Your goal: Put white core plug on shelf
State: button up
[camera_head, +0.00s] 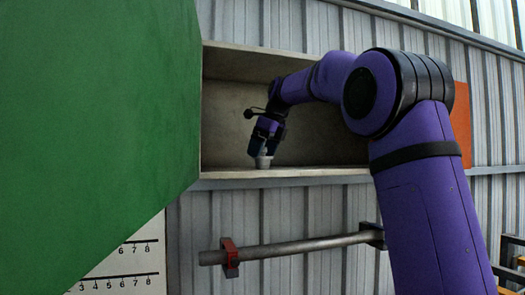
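The white core plug (263,161) is a small pale piece at the tips of my gripper (264,151). Its lower end is at the floor of the shelf (310,174), close behind the front edge, and it looks upright. I cannot tell if it touches the shelf board. My gripper points down inside the shelf opening, its dark fingers on either side of the plug's upper part. The picture is too small to show whether the fingers press on the plug or stand slightly apart from it.
A large green panel (90,100) blocks the left of the view. My purple arm covers the shelf's right part. Below the shelf, a grey bar (300,246) with a red collar (230,258) runs along the corrugated wall. The visible shelf floor beside the plug is clear.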

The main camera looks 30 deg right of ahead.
jog(key=shift+r, duration=0.1)
jog(key=shift+r, duration=0.25)
jog(key=v, duration=0.3)
jog(key=shift+s+d+f, duration=0.1)
jog(key=shift+s+f, duration=0.05)
jog(key=s+d, duration=0.6)
jog(key=s, duration=0.4)
jog(key=s+a+f+n+h, duration=0.1)
jog(key=s+a+f+n, duration=0.4)
jog(key=s+f+n, duration=0.3)
jog(key=s+a+f+n+t, duration=0.1)
jog(key=s+a+f+n, duration=0.4)
jog(key=s+f+n, duration=0.3)
jog(key=s+a+f+n+h, duration=0.1)
jog(key=s+a+f+n, duration=0.5)
jog(key=s+f+n, duration=0.3)
jog(key=f+n, duration=0.1)
jog(key=n, duration=0.3)
jog(key=shift+h, duration=0.3)
jog(key=shift+a+f, duration=0.1)
